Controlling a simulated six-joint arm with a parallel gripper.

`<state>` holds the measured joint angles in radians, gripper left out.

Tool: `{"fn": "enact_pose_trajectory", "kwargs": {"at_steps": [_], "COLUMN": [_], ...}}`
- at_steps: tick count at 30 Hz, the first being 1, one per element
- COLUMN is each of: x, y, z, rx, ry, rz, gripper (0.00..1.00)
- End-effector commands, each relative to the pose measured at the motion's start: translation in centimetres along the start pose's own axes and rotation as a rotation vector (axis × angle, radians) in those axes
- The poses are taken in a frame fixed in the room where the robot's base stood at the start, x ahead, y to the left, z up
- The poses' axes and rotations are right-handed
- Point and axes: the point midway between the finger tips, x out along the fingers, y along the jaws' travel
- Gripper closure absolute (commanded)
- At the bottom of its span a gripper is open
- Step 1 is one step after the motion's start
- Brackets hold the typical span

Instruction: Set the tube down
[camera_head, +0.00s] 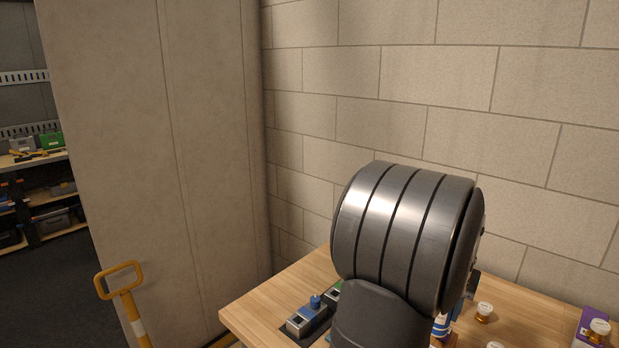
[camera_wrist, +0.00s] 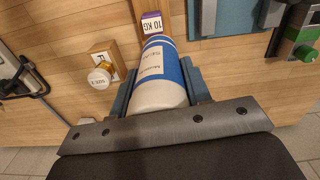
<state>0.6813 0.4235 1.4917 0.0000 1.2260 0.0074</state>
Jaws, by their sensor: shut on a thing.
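The tube (camera_wrist: 160,72) is white with a blue band and printed lettering. In the wrist view it sits between the two blue-grey fingers of my gripper (camera_wrist: 158,66), which is shut on it. Its far end points toward a purple-and-white block marked 10 KG (camera_wrist: 152,23). I cannot tell whether the tube touches the table or that block. In the head view my arm hides most of the tube and the gripper; only a small white and blue part (camera_head: 441,326) shows below the arm's right edge.
Bare wooden tabletop (camera_wrist: 90,25) shows at the upper left.

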Motion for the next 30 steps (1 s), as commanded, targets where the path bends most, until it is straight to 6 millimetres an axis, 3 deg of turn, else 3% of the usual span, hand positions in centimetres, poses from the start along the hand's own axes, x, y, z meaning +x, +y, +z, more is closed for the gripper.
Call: {"fn": "enact_pose_trajectory", "kwargs": {"at_steps": [1, 9, 14, 21, 25, 30], "x": [0.3, 1.5, 2.4, 4.1, 4.7, 5.2], "y": [-2.5, -15.1, -23.3, -34.7, -39.0, -41.6], "z": [-1.1, -4.3, -4.5, -2.7, -1.4, -0.4], "rx": [-0.048, -0.268, -0.398, -0.576, -0.642, -0.683], "ry": [-0.002, -0.001, 0.0, -0.001, 0.0, 0.001], "rz": [0.0, 0.0, 0.0, 0.0, 0.0, 0.0], "gripper": [0.85, 0.85, 0.85, 0.85, 0.85, 0.85]}}
